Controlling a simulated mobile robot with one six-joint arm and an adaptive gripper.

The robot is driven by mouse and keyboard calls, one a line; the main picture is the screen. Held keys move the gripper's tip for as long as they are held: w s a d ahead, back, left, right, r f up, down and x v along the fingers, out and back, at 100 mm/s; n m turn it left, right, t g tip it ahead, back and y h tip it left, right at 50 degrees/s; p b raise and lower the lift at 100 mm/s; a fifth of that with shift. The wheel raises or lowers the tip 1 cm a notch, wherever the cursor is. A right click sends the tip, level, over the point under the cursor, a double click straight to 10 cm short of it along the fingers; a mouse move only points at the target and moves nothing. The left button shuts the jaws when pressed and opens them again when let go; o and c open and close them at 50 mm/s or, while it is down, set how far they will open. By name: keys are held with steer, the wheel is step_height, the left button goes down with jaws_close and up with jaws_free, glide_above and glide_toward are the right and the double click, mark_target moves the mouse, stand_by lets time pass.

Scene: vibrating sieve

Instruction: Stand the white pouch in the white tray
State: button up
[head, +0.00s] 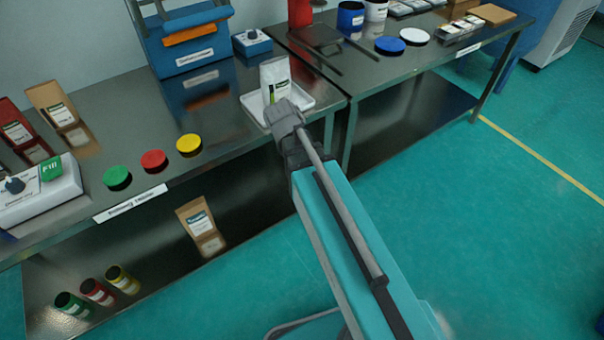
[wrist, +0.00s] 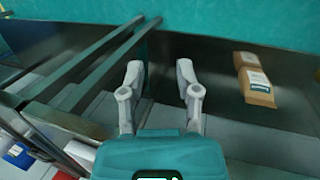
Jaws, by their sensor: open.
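The white pouch (head: 274,76), with a green and dark label, appears upright in the white tray (head: 318,103) in the head view. Its lower part is partly hidden by my gripper (head: 284,113). The tray lies at the right end of the near table, close to its front edge. My gripper is in front of the pouch and tray, and its fingers are hard to make out there. In the wrist view my gripper (wrist: 158,82) is open, with nothing between its two fingers. I cannot make out the pouch or tray in the wrist view.
Green (head: 117,177), red (head: 153,160) and yellow (head: 189,144) discs lie left of the tray. A blue bin (head: 190,45) stands behind. A brown pouch (head: 201,226) is on the lower shelf, also in the wrist view (wrist: 257,82). A second table (head: 400,65) adjoins on the right.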

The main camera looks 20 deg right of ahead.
steer(key=s+m+y, duration=0.1)
steer(key=s+a+m+y, duration=0.1)
steer(key=s, duration=0.1)
steer(key=s+m+y, duration=0.1)
steer(key=m, duration=0.1)
steer(key=shift+s+a+f, duration=0.15)
steer(key=shift+s+f, duration=0.2)
steer(key=shift+f, duration=0.05)
step_height(320, 180, up, 12)
steer(key=p, duration=1.2)
steer(key=shift+r, duration=0.2)
